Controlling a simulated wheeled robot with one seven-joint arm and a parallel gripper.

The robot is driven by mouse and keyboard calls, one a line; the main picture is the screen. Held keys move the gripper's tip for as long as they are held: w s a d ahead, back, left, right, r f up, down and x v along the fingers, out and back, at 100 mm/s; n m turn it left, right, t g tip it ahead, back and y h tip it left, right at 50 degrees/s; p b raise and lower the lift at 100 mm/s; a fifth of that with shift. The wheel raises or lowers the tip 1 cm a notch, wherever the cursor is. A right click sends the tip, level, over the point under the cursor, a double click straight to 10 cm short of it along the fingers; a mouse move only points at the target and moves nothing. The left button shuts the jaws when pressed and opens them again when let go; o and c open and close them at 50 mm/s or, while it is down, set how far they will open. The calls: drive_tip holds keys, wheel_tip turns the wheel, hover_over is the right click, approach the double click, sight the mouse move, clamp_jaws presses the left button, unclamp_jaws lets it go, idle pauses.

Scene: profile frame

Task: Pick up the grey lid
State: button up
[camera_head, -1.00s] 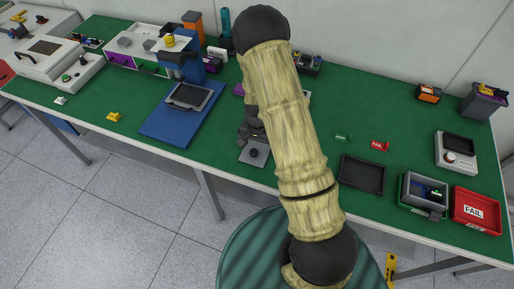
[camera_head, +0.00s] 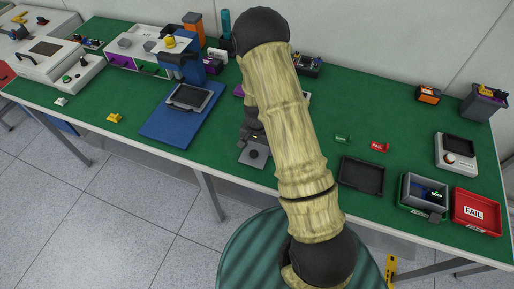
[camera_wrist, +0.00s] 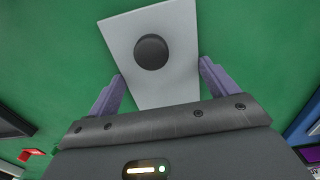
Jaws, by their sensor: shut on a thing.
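The grey lid (camera_wrist: 180,88) is a flat, light grey rectangular plate with a round dark knob (camera_wrist: 151,52). In the wrist view it lies between the two purple fingers of my gripper (camera_wrist: 160,73), which are shut on its side edges. In the head view the lid (camera_head: 247,159) shows at the table's front middle, just left of my arm. My gripper (camera_head: 250,134) is dark there and partly hidden behind my arm. I cannot tell whether the lid is clear of the green surface.
A blue mat (camera_head: 160,130) with a framed device lies to the left. A black tray (camera_head: 361,176), a grey open box (camera_head: 425,190) and a red FAIL bin (camera_head: 476,212) stand to the right. Small green and red tags lie behind the tray.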

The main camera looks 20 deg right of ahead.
sight(257, 149)
wheel_tip(257, 149, up, 10)
drive_tip(key=shift+b, duration=0.45)
drive_tip(key=shift+w, duration=0.1)
idle(0.5)
